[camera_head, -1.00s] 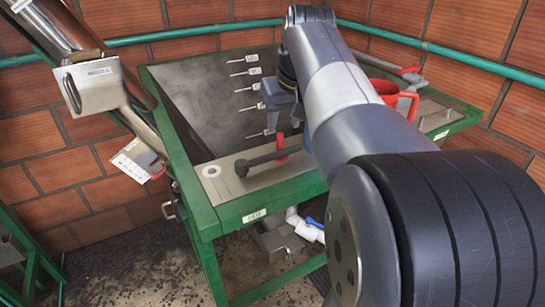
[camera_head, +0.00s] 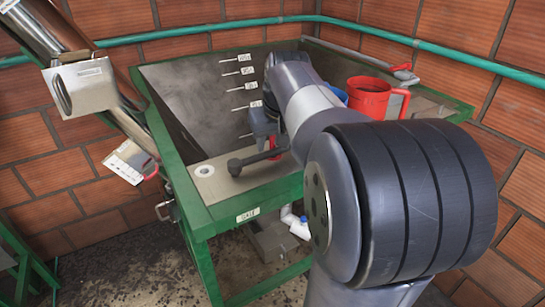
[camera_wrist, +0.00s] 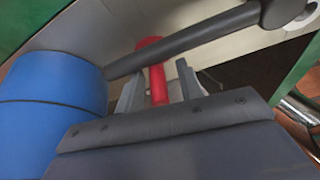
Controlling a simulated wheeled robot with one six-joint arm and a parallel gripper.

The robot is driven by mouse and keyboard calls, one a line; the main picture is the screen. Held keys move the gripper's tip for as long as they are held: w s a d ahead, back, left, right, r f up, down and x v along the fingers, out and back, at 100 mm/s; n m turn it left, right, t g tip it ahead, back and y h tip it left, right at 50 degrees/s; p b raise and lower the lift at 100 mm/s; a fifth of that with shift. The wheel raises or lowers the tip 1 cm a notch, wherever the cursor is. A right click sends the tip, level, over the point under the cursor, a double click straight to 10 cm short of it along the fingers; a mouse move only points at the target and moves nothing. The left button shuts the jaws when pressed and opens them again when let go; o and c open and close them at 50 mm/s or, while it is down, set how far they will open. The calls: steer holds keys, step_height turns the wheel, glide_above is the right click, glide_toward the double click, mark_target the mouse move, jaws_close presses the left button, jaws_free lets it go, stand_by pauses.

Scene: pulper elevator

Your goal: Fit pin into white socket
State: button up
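A dark grey rod with a rounded end, likely the pin (camera_head: 250,157), lies over the beige shelf (camera_head: 225,185) at the tank's front. Its red handle (camera_head: 272,146) sticks up at the right. The white socket (camera_head: 203,170), a ring around a hole, is left of the rod's end. In the wrist view the rod (camera_wrist: 200,42) crosses the top, with a white ring, likely the socket (camera_wrist: 304,20), by its end. My gripper (camera_wrist: 158,90) is open, with the red handle (camera_wrist: 155,72) between its fingers and gaps showing beside it. In the head view my arm partly hides the gripper (camera_head: 265,140).
A red jug (camera_head: 372,98) and a blue container (camera_head: 337,94) stand on the right side of the green-framed tank (camera_head: 250,215). A steel pipe (camera_head: 75,45) slopes down at the left.

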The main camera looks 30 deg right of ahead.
jaws_close()
stand_by(0.3)
